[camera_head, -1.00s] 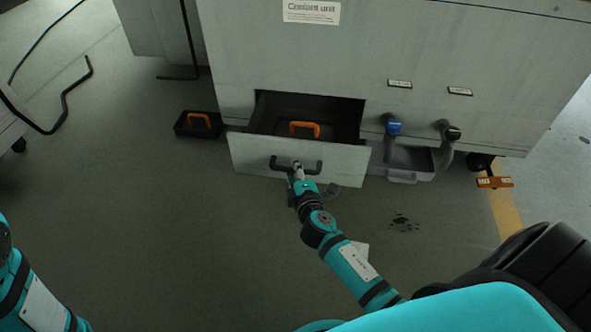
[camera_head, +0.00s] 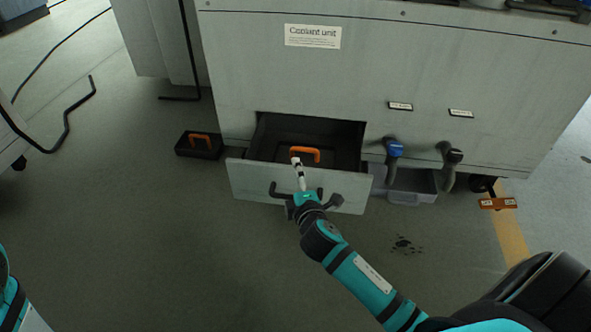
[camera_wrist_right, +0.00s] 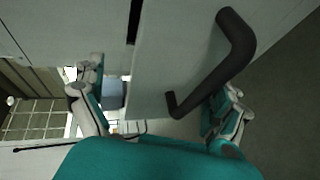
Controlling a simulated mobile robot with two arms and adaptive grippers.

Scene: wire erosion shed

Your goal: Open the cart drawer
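The drawer (camera_head: 238,182) is pulled out of the grey cabinet labelled "Coolant unit", with its dark inside showing. Its dark bar handle (camera_head: 275,190) is on the front panel and is partly hidden by my right gripper (camera_head: 301,178). In the head view a pale finger reaches up past the handle to the top edge of the panel. In the right wrist view the fingers of my right gripper (camera_wrist_right: 160,105) are wide apart. The handle (camera_wrist_right: 222,65) runs close to the right finger; I cannot tell whether they touch. My left gripper is out of view.
An orange-handled object (camera_head: 305,152) lies in the drawer. A black case (camera_head: 199,146) with an orange handle stands on the floor at left. A grey bin (camera_head: 410,197) and hoses (camera_head: 391,160) are right of the drawer. The floor in front is mostly clear.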

